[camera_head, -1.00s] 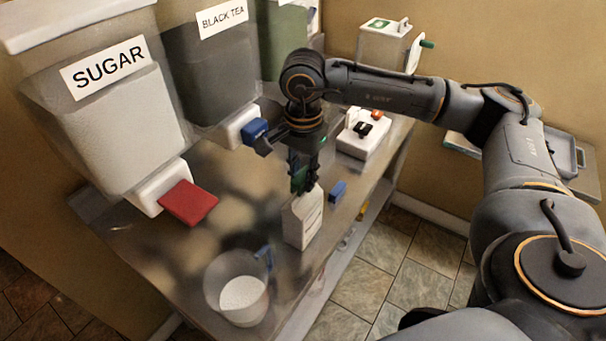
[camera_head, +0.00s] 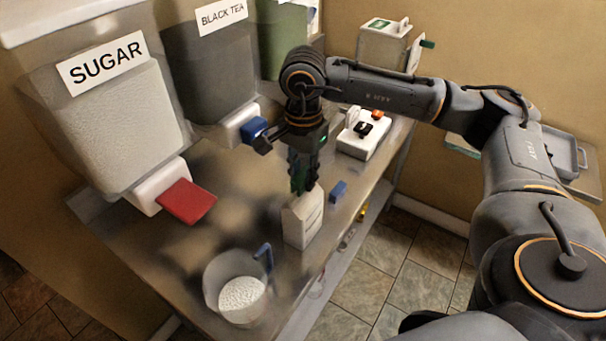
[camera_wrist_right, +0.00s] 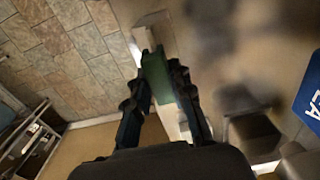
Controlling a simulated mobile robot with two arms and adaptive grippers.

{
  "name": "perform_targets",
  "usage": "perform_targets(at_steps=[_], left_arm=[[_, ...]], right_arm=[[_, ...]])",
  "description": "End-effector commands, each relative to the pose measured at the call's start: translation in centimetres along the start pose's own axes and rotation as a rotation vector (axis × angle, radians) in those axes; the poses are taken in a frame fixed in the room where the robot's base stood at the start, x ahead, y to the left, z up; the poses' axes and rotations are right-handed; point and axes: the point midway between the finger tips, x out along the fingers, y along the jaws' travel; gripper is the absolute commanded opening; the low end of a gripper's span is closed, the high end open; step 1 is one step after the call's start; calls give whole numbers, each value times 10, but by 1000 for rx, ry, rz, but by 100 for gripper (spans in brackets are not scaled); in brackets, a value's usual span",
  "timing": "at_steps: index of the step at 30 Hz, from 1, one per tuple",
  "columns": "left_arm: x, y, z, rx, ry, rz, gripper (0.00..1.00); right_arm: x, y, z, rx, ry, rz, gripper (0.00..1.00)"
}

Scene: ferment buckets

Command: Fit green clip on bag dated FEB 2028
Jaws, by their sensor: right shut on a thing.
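My right gripper (camera_head: 303,185) points down over the worktop and is shut on the green clip. The green clip (camera_wrist_right: 160,80) shows between the fingers in the right wrist view. A white bag (camera_head: 302,224) stands upright on the worktop directly below the fingertips. The clip is at the bag's top edge; I cannot tell whether it is around that edge or just above it. The bag's print is too small to read, so its date cannot be told. My left gripper is not in view.
A clear jug (camera_head: 236,290) of white granules stands near the front edge. A blue block (camera_head: 338,191) lies right of the bag. The sugar bin (camera_head: 120,120) with its red flap (camera_head: 187,201) and the black tea bin (camera_head: 210,70) line the back. A white device (camera_head: 362,137) stands farther right.

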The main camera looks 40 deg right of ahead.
Motion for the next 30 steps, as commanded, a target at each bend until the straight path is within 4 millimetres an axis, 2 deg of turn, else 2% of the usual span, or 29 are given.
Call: perform_targets(at_steps=[30], left_arm=[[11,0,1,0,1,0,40]], right_arm=[[8,0,0,0,0,0,6]])
